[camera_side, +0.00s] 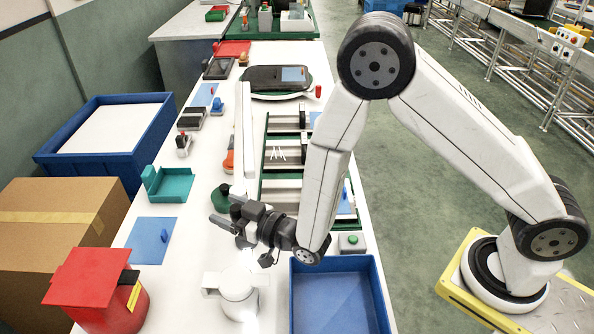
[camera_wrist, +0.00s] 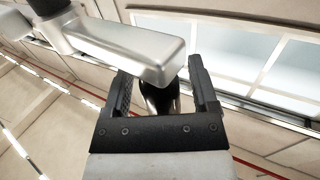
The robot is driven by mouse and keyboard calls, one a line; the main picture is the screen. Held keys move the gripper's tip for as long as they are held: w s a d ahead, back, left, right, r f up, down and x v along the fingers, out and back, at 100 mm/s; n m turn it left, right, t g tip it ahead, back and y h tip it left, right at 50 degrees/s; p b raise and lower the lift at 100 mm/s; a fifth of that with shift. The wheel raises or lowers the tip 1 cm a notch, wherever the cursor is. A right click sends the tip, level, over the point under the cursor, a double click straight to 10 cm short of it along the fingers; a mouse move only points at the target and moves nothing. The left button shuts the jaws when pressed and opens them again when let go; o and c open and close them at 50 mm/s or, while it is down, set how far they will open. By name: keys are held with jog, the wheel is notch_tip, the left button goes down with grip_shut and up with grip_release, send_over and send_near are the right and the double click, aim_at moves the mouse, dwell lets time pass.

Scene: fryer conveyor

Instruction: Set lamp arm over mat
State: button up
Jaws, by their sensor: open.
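A long pale bar (camera_side: 245,130) that looks like the lamp arm runs lengthwise along the bench, left of the slotted rack. A pale metal arm (camera_wrist: 130,55) also crosses above my fingers in the wrist view; I cannot tell whether it is the same piece. A white round fixture (camera_side: 238,292) stands in a bright glow at the bench front. A blue mat (camera_side: 146,228) with a small blue knob lies to the left. My gripper (camera_side: 221,211) points left above the bench, open, its fingers (camera_wrist: 160,78) apart. A dark part (camera_wrist: 160,98) shows between them; contact is unclear.
A red bin (camera_side: 95,300) stands at front left, a teal tray (camera_side: 175,186) behind the mat, and a blue tray (camera_side: 340,262) at front right. The green-edged rack (camera_side: 281,187) lies right of my gripper. Bare white bench lies between mat and gripper.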

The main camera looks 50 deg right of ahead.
jog(key=v, duration=0.7)
jog(key=shift+s, duration=0.3)
jog(key=shift+w+d, duration=0.1)
jog(key=shift+d, duration=0.05)
jog(key=s+d+m+g+h, duration=0.1)
jog(key=d+g+h, duration=0.3)
jog(key=d+g, duration=0.6)
jog(key=s+d+r+m+g+h, duration=0.1)
jog(key=s+d+g, duration=0.3)
jog(key=s+d, duration=0.4)
jog(key=shift+s+r+m+g, duration=0.25)
jog(key=shift+r+m+g, duration=0.05)
jog(key=shift+r+m, duration=0.45)
